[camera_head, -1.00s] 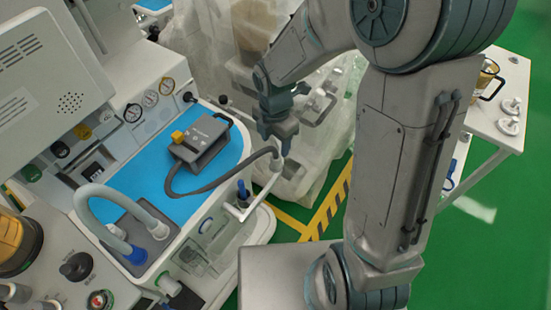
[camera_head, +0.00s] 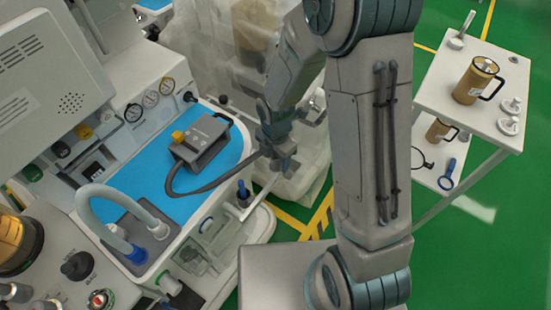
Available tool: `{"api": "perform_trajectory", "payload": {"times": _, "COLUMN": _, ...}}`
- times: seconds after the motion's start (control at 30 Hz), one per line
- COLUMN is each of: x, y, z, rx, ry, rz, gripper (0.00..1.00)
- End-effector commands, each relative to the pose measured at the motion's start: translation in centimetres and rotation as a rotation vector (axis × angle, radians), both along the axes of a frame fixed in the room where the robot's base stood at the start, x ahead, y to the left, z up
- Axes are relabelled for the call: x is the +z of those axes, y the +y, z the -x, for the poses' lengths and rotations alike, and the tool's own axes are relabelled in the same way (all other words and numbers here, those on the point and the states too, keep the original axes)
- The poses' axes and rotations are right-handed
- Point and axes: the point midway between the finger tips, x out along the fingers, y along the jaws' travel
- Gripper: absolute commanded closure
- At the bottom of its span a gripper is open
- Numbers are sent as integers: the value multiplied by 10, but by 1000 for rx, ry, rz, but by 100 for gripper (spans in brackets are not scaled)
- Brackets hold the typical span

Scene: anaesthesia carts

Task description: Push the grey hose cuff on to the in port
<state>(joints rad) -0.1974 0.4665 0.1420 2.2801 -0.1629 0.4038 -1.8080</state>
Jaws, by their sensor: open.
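A pale grey hose (camera_head: 96,187) arches over a dark block (camera_head: 134,225) at the front of the blue work surface. Its right end has a light grey cuff (camera_head: 161,231) at the block; its other end has a blue cuff (camera_head: 136,256). I cannot tell how far either cuff is seated, and no port label is legible. My gripper (camera_head: 281,167) is open, right of the blue surface and well away from both cuffs. A dark hose (camera_head: 205,188) runs from a grey box (camera_head: 201,139) to behind my gripper, which hides its end.
A monitor (camera_head: 45,75) and gauges line the left. A clear canister (camera_head: 210,229) stands at the cart's right side. A plastic-draped cart (camera_head: 215,65) is behind. A white table (camera_head: 430,92) with a gold mug (camera_head: 476,82) stands at right. Green floor is free between.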

Motion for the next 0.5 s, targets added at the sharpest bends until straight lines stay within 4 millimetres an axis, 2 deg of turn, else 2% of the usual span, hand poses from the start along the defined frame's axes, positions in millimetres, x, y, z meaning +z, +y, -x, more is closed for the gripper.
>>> {"api": "perform_trajectory", "payload": {"times": 0.07, "x": 0, "y": 0, "z": 0, "rx": 0, "ry": 0, "rz": 0, "gripper": 45}}
{"api": "perform_trajectory", "payload": {"times": 0.23, "x": 0, "y": 0, "z": 0, "rx": 0, "ry": 0, "rz": 0, "gripper": 90}}
{"api": "perform_trajectory", "payload": {"times": 0.27, "x": 0, "y": 0, "z": 0, "rx": 0, "ry": 0, "rz": 0, "gripper": 93}}
{"api": "perform_trajectory", "payload": {"times": 0.5, "x": 1, "y": 0, "z": 0, "rx": 0, "ry": 0, "rz": 0, "gripper": 93}}
